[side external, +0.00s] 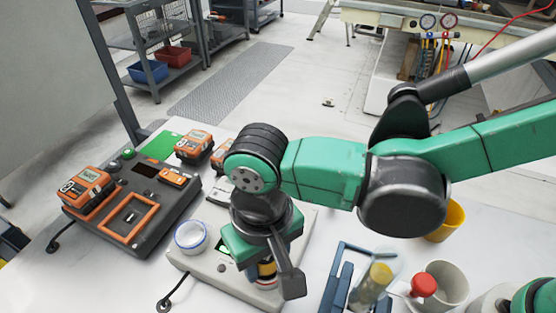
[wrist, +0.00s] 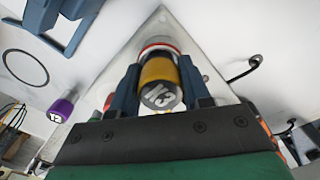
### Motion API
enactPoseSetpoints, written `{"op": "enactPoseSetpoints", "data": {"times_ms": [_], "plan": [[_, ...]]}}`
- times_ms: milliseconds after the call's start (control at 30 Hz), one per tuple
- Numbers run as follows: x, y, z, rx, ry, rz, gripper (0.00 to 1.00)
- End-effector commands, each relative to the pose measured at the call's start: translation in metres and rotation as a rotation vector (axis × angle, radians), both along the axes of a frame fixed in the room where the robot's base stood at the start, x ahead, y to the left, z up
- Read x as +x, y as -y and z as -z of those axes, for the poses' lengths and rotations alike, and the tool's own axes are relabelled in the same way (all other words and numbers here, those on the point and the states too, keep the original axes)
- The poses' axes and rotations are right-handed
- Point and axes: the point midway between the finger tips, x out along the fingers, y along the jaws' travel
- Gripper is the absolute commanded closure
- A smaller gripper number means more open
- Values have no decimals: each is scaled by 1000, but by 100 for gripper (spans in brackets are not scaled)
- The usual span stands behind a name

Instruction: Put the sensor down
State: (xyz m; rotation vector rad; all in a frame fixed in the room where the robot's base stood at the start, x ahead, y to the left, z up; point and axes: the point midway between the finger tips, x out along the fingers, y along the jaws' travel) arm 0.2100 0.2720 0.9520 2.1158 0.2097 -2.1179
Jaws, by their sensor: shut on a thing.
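The sensor looks like a short yellow cylinder with a dark, numbered end and a red-and-white band at its far end. In the wrist view the sensor (wrist: 158,82) is between the two blue fingers of my gripper (wrist: 158,75), which is shut on it. In the side view the sensor (side external: 266,270) shows partly below my gripper (side external: 265,262), over the front right part of a pale grey station (side external: 205,268). My wrist hides part of it. I cannot tell whether its far end touches the station.
A white round dish (side external: 191,237) is on the station's left. A dark charging dock (side external: 110,235) with orange devices stands further left. A blue rack (side external: 340,285), a grey cup (side external: 450,283) and a yellow cup (side external: 449,220) are on the right. A purple cylinder (wrist: 61,108) shows in the wrist view.

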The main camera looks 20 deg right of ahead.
Motion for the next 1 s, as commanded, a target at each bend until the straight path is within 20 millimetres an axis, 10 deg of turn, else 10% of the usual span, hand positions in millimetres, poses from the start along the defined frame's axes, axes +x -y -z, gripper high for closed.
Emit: {"op": "enactPoseSetpoints", "data": {"times_ms": [233, 267, 367, 667, 1000], "plan": [[1, -1, 10, 6, 6, 0, 100], [1, -1, 10, 6, 7, 0, 55], [1, -1, 10, 6, 7, 0, 27], [1, -1, -8, 6, 7, 0, 27], [0, 0, -78, 4, 4, 0, 27]]}}
